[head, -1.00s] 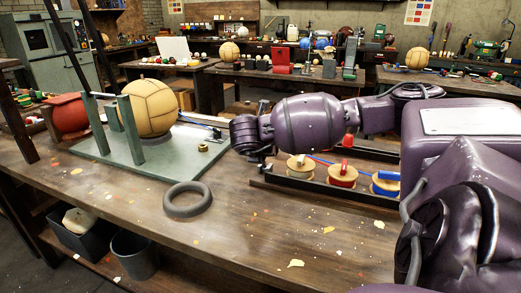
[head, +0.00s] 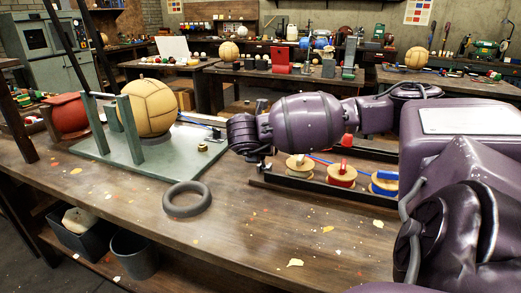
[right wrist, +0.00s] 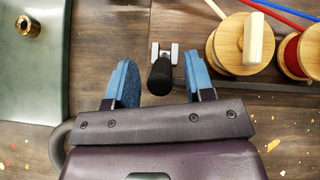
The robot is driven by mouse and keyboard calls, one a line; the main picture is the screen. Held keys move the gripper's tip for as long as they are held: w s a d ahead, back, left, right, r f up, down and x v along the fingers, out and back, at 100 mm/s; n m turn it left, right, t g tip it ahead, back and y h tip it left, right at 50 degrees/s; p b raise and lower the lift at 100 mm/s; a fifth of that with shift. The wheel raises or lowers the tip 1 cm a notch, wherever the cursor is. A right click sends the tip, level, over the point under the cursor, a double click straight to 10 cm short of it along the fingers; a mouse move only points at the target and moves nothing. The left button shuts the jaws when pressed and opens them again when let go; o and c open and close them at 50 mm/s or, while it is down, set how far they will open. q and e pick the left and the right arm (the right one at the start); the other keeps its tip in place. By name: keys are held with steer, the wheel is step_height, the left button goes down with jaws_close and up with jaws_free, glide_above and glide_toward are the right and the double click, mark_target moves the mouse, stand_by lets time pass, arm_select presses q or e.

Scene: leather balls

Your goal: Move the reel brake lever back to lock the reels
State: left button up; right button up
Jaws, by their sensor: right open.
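The brake lever (right wrist: 160,75), with a black rounded grip and a small metal bracket at its far end, shows in the right wrist view. My right gripper (right wrist: 157,66) is open, with one blue pad on each side of the lever and a visible gap to each. The reels are wooden spools; one (right wrist: 226,45) with a pale handle lies just right of the gripper, and a red-wound reel (head: 342,174) shows in the head view. In the head view my right arm covers much of the area around the lever, and my fingertips are hard to make out. My left gripper is not in view.
A green stand plate (head: 120,168) with uprights and a stitched leather ball (head: 148,108) is left of my right arm. A brass nut (right wrist: 28,25) sits on it. A dark ring (head: 187,199) lies on the workbench (head: 235,225), whose front is mostly clear.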

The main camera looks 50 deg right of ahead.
steer(key=v, duration=0.9)
steer(key=shift+a+r+p, duration=0.2)
steer(key=shift+a+p, duration=0.1)
steer(key=shift+p, duration=0.1)
steer(key=shift+s, duration=0.1)
